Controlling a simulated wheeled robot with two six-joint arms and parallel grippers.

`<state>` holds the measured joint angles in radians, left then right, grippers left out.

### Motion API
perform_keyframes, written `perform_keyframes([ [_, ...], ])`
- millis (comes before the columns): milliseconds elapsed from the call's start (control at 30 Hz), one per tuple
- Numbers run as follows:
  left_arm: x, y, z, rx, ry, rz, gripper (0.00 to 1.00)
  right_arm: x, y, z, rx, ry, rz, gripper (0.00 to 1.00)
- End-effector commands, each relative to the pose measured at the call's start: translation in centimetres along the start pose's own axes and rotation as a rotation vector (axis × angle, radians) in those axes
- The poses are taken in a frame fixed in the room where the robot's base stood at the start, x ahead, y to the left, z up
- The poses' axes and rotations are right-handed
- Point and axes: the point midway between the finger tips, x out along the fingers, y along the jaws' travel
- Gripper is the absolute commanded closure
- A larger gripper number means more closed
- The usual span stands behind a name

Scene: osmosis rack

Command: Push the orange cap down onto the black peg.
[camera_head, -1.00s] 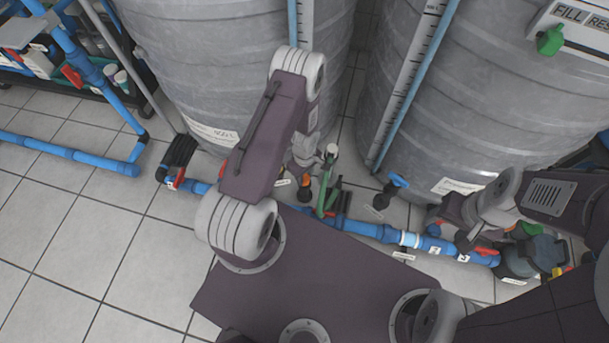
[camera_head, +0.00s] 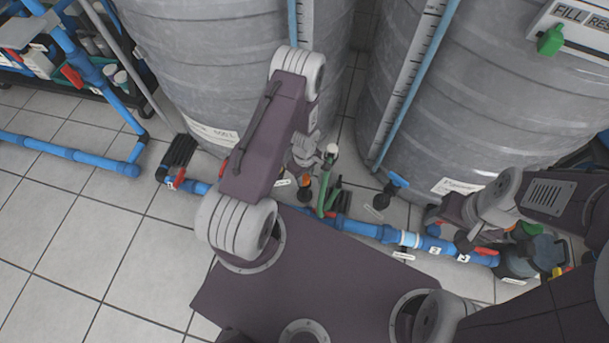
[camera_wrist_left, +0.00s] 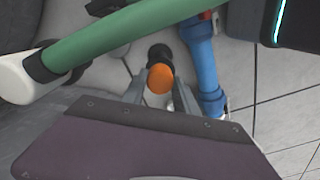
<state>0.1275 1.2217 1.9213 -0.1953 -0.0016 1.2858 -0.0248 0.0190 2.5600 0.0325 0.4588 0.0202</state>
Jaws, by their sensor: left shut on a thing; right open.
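The orange cap (camera_wrist_left: 160,78) sits between the two fingers of my left gripper (camera_wrist_left: 160,92) in the left wrist view. The gripper is shut on it. The black peg (camera_wrist_left: 159,54) shows right behind the cap; I cannot tell how far the cap is over it. In the head view the orange cap (camera_head: 305,182) is a small spot below my left gripper (camera_head: 305,164), whose fingers are partly hidden by the arm. My right gripper (camera_head: 462,232) hangs at the right, away from the cap; its fingers are hard to make out.
A green hose (camera_head: 324,190) with a white end stands close to the right of my left gripper. A blue pipe (camera_head: 365,229) runs along the floor in front of two large grey tanks (camera_head: 215,70). Tiled floor (camera_head: 90,240) is clear at the left.

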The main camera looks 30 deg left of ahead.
Motion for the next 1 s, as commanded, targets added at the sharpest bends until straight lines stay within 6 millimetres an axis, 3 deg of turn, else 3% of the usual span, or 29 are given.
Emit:
perform_keyframes([
  [967, 0.88, 0.00, 0.00, 0.000, 0.000, 0.000, 1.00, 0.78, 0.01, 0.08, 0.000, 0.000, 0.000, 0.40],
  [1000, 0.81, 0.01, 0.00, 0.000, 0.000, 0.000, 0.60, 0.72, 0.01, 0.08, 0.000, 0.000, 0.000, 0.40],
])
